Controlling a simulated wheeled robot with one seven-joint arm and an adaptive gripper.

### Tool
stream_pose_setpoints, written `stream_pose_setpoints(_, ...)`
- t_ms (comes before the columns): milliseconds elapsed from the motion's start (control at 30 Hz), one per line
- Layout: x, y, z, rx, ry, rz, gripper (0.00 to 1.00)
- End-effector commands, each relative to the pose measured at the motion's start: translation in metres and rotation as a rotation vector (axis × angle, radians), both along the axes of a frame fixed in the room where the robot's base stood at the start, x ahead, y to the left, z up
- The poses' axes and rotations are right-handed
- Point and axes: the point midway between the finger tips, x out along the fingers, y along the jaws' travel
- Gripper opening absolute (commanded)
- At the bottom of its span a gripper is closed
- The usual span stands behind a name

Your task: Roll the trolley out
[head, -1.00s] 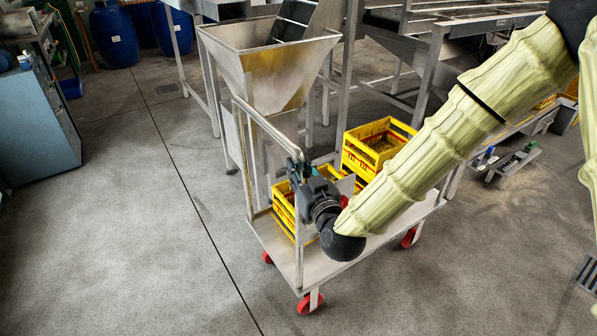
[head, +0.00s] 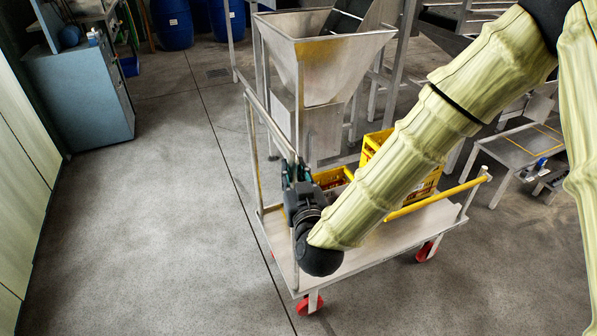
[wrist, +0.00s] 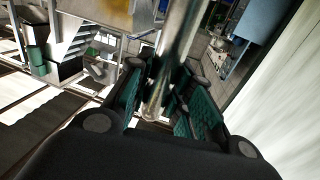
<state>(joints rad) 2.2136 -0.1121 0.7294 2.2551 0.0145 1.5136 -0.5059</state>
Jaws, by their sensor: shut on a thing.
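The trolley (head: 420,220) is a flat metal platform on red wheels, with a tall metal handle frame at its left end and a yellow bar at its right. Yellow crates (head: 375,142) show behind my arm, which hides much of them. My gripper (head: 292,175) is at the handle frame, shut on the handle rail (wrist: 172,60). In the wrist view the rail runs between the green-padded fingers. The rail's far side is partly hidden by the gripper.
A metal hopper (head: 320,60) stands behind the trolley. A blue-grey cabinet (head: 80,95) and blue barrels (head: 172,24) are at the back left. A pale wall (head: 25,160) lines the left. Floor (head: 150,240) between wall and trolley is clear.

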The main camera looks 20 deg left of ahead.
Motion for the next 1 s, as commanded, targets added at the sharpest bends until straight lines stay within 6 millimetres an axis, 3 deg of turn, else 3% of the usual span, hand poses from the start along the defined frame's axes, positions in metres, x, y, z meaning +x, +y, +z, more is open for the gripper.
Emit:
stream_pose_setpoints(200,0.000,0.000,0.000,0.001,0.000,0.001,0.00)
stream_pose_setpoints(233,0.000,0.000,0.000,0.001,-0.001,0.001,0.27)
stream_pose_setpoints(333,0.000,0.000,0.000,0.001,0.000,0.001,0.44)
stream_pose_setpoints(733,-0.003,-0.002,0.000,0.001,-0.001,0.001,0.44)
stream_pose_setpoints(1000,-0.036,-0.021,0.000,-0.001,0.001,0.002,0.44)
